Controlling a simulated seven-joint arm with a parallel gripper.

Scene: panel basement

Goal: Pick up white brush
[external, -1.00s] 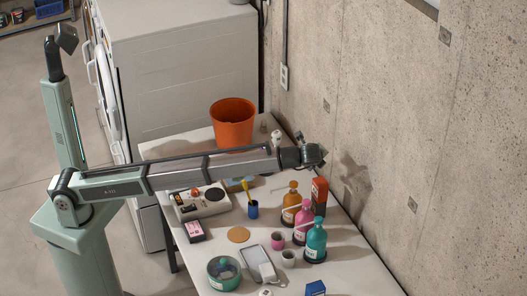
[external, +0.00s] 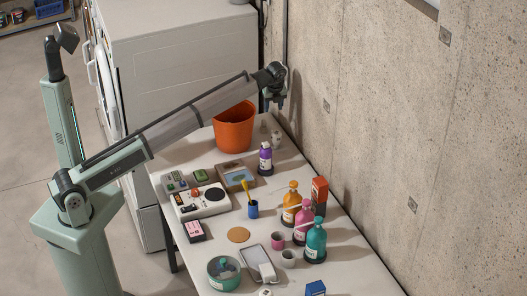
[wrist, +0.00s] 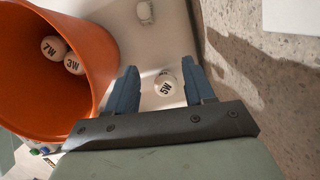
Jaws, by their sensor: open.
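I cannot clearly make out a white brush. A yellow-handled item (external: 245,192) stands in a small blue cup (external: 252,209) mid-table. A white blocky item (external: 267,272), too small to identify, lies at the grey tray. My gripper (external: 275,103) is raised near the wall, just right of the orange bucket, pointing down. In the wrist view my gripper (wrist: 159,70) is open and empty. A round white object marked 5W (wrist: 166,83) shows between its fingers, below them on the table. It seems to be one of the small pale items (external: 276,138) beside the bucket.
The orange bucket (external: 234,127) holds white round objects marked 7W and 3W (wrist: 73,64). A purple bottle (external: 265,160) stands close by. Orange, pink and teal bottles (external: 315,240) line the wall side. The concrete wall (external: 400,130) is close to my gripper.

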